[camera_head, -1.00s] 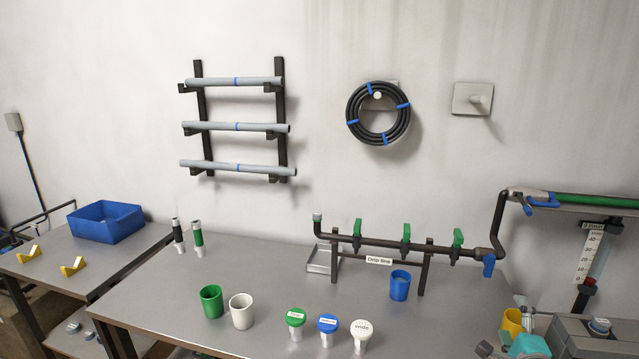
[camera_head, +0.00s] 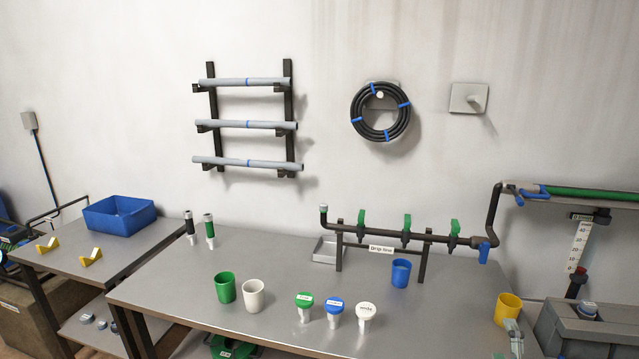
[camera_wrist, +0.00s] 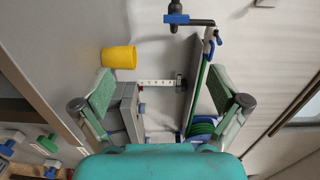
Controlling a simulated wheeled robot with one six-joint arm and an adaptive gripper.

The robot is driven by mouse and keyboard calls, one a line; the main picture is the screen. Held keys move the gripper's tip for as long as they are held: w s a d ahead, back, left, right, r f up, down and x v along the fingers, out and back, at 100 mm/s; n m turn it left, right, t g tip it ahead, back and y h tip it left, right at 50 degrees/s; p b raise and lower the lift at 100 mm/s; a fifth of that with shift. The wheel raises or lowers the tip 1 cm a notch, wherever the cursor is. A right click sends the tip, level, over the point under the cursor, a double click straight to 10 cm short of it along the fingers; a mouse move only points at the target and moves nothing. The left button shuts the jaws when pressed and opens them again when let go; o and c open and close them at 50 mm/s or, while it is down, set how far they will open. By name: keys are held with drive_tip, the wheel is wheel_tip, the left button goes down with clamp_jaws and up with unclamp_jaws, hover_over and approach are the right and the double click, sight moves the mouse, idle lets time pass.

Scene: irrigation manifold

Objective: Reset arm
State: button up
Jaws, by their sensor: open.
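My gripper (camera_wrist: 162,92) is open and empty in the wrist view. Its two fingers with green pads stand wide apart, and its teal body fills the bottom of that view. A yellow cup (camera_wrist: 119,57) shows just beyond the left finger. In the head view only a small part of my gripper shows at the lower right edge, in front of the yellow cup (camera_head: 508,309) at the bench's right end. The rest of my arm is hidden below the frame.
The bench (camera_head: 190,290) holds a green cup (camera_head: 225,288), a white cup (camera_head: 253,296), a blue cup (camera_head: 400,273), three capped pieces and the drip line manifold (camera_head: 400,234). A grey box (camera_head: 575,325) stands at right. A blue bin (camera_head: 119,216) sits on the left table.

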drive_tip(key=s+a+f+n+y, duration=0.1)
drive_tip(key=s+a+f+n, duration=0.2)
drive_tip(key=s+a+f, duration=0.35)
drive_tip(key=s+a+f+n+g, duration=0.1)
drive_tip(key=s+a+f+n, duration=0.25)
drive_tip(key=s, duration=0.55)
drive_tip(key=s+a+f+n+y, duration=0.1)
drive_tip(key=s+a+f+n, duration=0.25)
drive_tip(key=s+a, duration=0.35)
drive_tip(key=s+a+r+n+y, duration=0.1)
drive_tip(key=s+a+r+n, duration=0.1)
drive_tip(key=s, duration=0.6)
drive_tip(key=s+a+r+n+g+y, duration=0.1)
drive_tip(key=s+a+r+n, duration=0.1)
drive_tip(key=s+n, duration=0.3)
drive_tip(key=s+a+r+n+y, duration=0.1)
drive_tip(key=s+a+n, duration=0.2)
drive_tip(key=s, duration=0.9)
drive_tip(key=shift+s+r+n, duration=0.3)
drive_tip(key=shift+r+n, duration=0.1)
